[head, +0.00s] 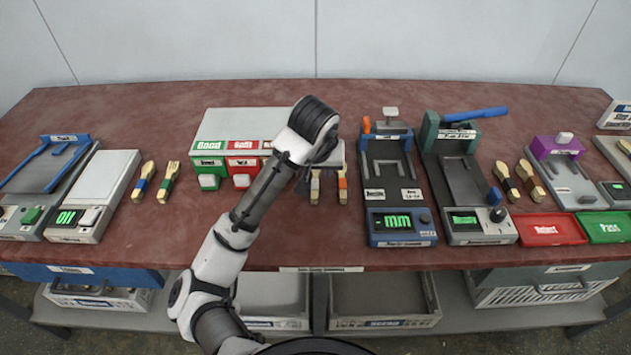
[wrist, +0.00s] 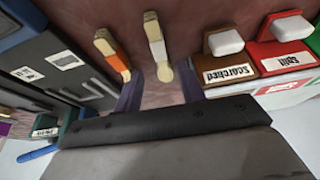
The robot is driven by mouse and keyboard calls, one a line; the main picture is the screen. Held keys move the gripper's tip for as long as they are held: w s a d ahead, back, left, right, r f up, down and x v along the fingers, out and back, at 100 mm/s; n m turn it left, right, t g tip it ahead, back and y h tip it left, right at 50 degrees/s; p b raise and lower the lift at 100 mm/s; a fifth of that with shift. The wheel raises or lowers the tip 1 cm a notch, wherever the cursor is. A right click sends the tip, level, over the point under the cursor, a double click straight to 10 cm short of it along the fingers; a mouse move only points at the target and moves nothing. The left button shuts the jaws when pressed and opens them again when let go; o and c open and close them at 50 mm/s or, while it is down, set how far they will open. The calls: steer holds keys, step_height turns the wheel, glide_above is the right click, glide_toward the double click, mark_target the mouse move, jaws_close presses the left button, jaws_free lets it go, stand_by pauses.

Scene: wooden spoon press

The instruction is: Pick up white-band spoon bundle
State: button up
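The white-band spoon bundle (wrist: 157,48) lies on the red-brown table, a light wooden bundle with a white band. In the head view, the white-band spoon bundle (head: 315,188) is partly hidden behind my gripper (head: 304,186). In the wrist view, my gripper (wrist: 161,90) is open, its two dark purple fingers apart. The bundle's near end points into the gap between them, and nothing is held. I cannot tell the height of the fingers above the table.
An orange-band spoon bundle (wrist: 113,55) lies close beside the white-band one. The brown Scorched bin (wrist: 231,60) and red Split bin (wrist: 286,45) stand on the other side. A blue-framed device (head: 390,185) stands right of the bundles in the head view.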

mark_target(315, 179)
steer(key=b+x, duration=0.1)
steer(key=x, duration=0.4)
steer(key=shift+a, duration=0.15)
jaws_close()
